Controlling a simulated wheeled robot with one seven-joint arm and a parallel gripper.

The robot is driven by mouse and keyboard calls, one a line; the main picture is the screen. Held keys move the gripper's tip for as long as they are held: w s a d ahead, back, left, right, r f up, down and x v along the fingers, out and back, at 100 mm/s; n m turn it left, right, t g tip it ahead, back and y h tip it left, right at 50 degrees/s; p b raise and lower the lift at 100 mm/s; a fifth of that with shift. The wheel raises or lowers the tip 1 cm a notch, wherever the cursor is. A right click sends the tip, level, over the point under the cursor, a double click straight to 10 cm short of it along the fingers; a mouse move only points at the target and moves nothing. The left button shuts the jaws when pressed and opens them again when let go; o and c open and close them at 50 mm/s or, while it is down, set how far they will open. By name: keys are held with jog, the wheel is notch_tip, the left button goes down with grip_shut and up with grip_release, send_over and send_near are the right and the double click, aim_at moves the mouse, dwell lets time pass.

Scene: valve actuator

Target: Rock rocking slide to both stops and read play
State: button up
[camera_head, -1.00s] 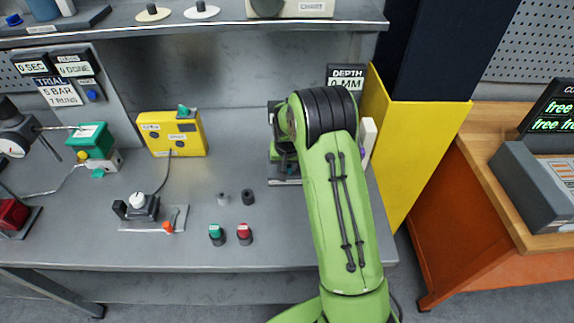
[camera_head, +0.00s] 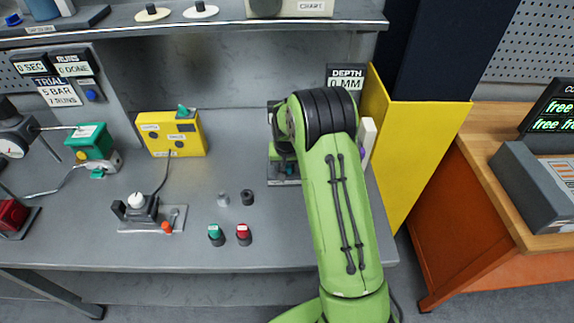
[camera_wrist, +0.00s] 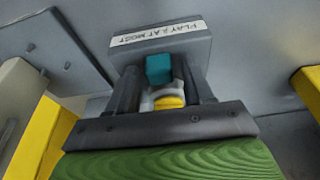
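In the wrist view, a teal block (camera_wrist: 159,69) stands in front of a grey plate (camera_wrist: 190,47) with a label reading "PLAY: AT MOST"; the rest is unclear. A yellow round piece (camera_wrist: 169,101) on a pale part sits just below the block. My gripper (camera_wrist: 160,78) has dark fingers on either side of the teal block; whether they touch it is unclear. In the head view, my green arm hides my gripper and most of a grey fixture (camera_head: 285,181) at the right end of the bench. A display there (camera_head: 345,78) reads "DEPTH 0 MM".
A yellow box (camera_head: 172,134), a small joystick-like unit (camera_head: 137,207), and green (camera_head: 215,234) and red (camera_head: 244,234) buttons stand left of my arm. A tall yellow panel (camera_head: 420,150) stands close on the right.

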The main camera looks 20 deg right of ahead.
jog(key=shift+o, duration=0.6)
jog(key=shift+a+r, duration=0.1)
jog(key=shift+r, duration=0.35)
jog(key=v, duration=1.5)
jog(key=shift+p, duration=0.4)
jog(key=s+a+r+n+t, duration=0.15)
jog(key=s+a+r, duration=0.35)
jog(key=s+r, duration=0.55)
jog(key=s+a+f+n, duration=0.1)
jog(key=s+a, duration=0.1)
jog(key=s, duration=0.7)
jog(key=s+a+f+n+t+y, duration=0.1)
jog(key=s+n, duration=0.1)
jog(key=s, duration=0.7)
jog(key=shift+a, duration=0.35)
